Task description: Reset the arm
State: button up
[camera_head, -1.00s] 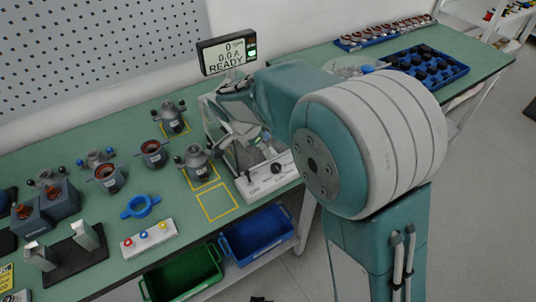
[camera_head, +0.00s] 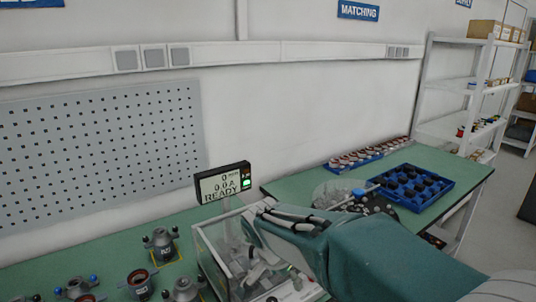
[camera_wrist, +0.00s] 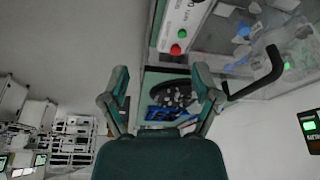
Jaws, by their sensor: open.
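My gripper (camera_wrist: 161,74) shows in the wrist view with its two teal fingers spread apart and nothing between them. In the head view my teal arm reaches in from the lower right towards the clear-walled test box (camera_head: 207,250), and my fingers are hard to make out there. The wrist view shows the box (camera_wrist: 235,45) at upper right of my fingers, with a black handle (camera_wrist: 262,80) close to the right finger. Its panel has a red button (camera_wrist: 176,49) and a green one. I cannot tell whether my arm touches the box.
A display (camera_head: 222,182) reading READY stands behind the box. Several stators, one of them here (camera_head: 160,244), stand on the green bench at lower left. A blue tray (camera_head: 449,188) of dark parts and a round clear bin (camera_head: 328,192) are on the right bench. Shelves (camera_head: 433,90) stand at far right.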

jog(key=s+d+r+n+t+y, duration=0.1)
jog(key=s+d+n, duration=0.3)
jog(key=s, duration=0.5)
jog(key=s+d+r+n+t+y, duration=0.1)
jog(key=s+d+r+n, duration=0.3)
jog(key=s+d, duration=0.4)
jog(key=shift+s+r+t, duration=0.2)
jog(key=shift+s+t, duration=0.3)
jog(key=shift+s, duration=0.45)
